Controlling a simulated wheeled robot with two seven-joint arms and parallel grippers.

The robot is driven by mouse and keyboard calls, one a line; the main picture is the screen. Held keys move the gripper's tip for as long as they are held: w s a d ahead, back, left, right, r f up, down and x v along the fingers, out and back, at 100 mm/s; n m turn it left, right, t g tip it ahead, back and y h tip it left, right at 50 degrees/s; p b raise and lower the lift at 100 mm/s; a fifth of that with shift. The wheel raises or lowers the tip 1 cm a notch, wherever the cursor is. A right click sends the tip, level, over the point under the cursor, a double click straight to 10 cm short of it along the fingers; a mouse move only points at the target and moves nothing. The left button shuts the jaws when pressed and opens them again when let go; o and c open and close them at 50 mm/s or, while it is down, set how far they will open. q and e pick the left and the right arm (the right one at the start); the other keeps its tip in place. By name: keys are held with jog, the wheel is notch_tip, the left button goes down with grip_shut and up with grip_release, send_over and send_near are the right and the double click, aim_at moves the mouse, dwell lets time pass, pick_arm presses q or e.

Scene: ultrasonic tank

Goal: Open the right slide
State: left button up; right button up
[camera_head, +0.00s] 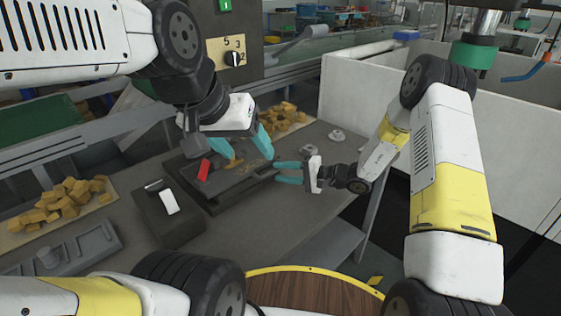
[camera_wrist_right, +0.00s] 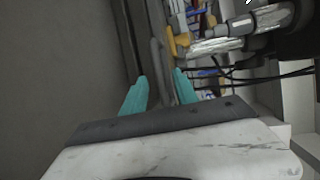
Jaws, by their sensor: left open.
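The dark fixture (camera_head: 228,197) with its flat plates sits on the grey bench. I take its right edge, by my right gripper, to be the right slide; its exact outline is hard to make out. My right gripper (camera_head: 288,173) is at that edge, fingers pointing left and spread apart. In the right wrist view, a thin grey bar (camera_wrist_right: 158,60) runs between the teal fingertips of this gripper (camera_wrist_right: 160,78), with gaps visible beside it. Contact cannot be told. My left gripper (camera_head: 243,148) is open above the fixture's back part, fingers pointing down.
A red piece (camera_head: 203,170) stands on the fixture's left side. A dark box with a white switch (camera_head: 169,202) is left of it. Yellow-brown chunks lie in heaps at left (camera_head: 62,200) and behind (camera_head: 284,117). Small metal parts (camera_head: 336,135) lie at the bench's right end.

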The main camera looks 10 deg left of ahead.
aim_at(275, 171)
jog(key=shift+x, duration=1.9)
grip_shut()
